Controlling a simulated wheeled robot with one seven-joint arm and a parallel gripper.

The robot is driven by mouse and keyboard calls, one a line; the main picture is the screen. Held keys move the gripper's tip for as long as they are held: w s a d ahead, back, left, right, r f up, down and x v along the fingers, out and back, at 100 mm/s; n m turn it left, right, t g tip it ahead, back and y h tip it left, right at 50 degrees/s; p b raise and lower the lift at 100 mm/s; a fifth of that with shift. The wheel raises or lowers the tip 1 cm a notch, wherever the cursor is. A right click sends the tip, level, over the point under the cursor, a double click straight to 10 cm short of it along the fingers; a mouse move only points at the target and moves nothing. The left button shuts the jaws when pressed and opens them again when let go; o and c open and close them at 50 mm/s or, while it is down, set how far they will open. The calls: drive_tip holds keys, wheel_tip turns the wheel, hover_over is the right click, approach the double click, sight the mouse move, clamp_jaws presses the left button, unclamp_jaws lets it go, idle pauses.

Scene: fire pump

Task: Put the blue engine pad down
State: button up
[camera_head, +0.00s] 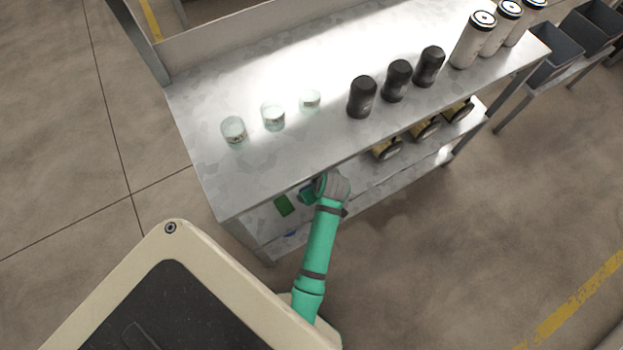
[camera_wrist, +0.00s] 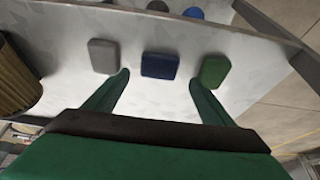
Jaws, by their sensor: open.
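The blue engine pad (camera_wrist: 160,65) lies on a grey metal shelf (camera_wrist: 240,58) in the wrist view, between a grey pad (camera_wrist: 103,56) on the left and a green pad (camera_wrist: 214,71) on the right. My gripper (camera_wrist: 159,80) is open, its two green fingers spread wide. The blue pad sits just beyond the fingertips, in line with the gap between them, and neither finger seems to hold it. In the head view my gripper is largely hidden at the lower shelf, and a green pad (camera_head: 284,205) shows there.
The upper bench top (camera_head: 215,165) carries glass jars (camera_head: 273,116), black cylinders (camera_head: 396,80) and white canisters (camera_head: 473,40). Yellowish cylinders (camera_head: 387,149) lie on the lower shelf; a ribbed one (camera_wrist: 17,80) stands close left in the wrist view. Grey bins (camera_head: 590,25) are far right.

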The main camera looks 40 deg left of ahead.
drive_tip(key=s+d+r+m+t+h, duration=0.1)
drive_tip(key=s+d+r+m+t, duration=0.2)
drive_tip(key=s+d, duration=0.5)
drive_tip(key=s+d+r+m+t+h, duration=0.1)
drive_tip(key=s+d+m+t, duration=0.35)
drive_tip(key=d, duration=0.65)
drive_tip(key=s+d+r+m+t, duration=0.2)
drive_tip(key=r, duration=0.5)
drive_tip(key=s+d+r+m+t+h, duration=0.1)
drive_tip(key=s+d+r+m+t, duration=0.1)
drive_tip(key=r, duration=0.5)
drive_tip(key=s+d+r+m+t+h, duration=0.1)
drive_tip(key=s+d+r+m+t, duration=0.1)
drive_tip(key=s+r, duration=0.2)
wheel_tip(320, 180, up, 4)
drive_tip(key=shift+s+f, duration=0.1)
drive_tip(key=shift+s, duration=0.15)
drive_tip(key=shift+o, duration=0.3)
drive_tip(key=shift+w+d+f, duration=0.1)
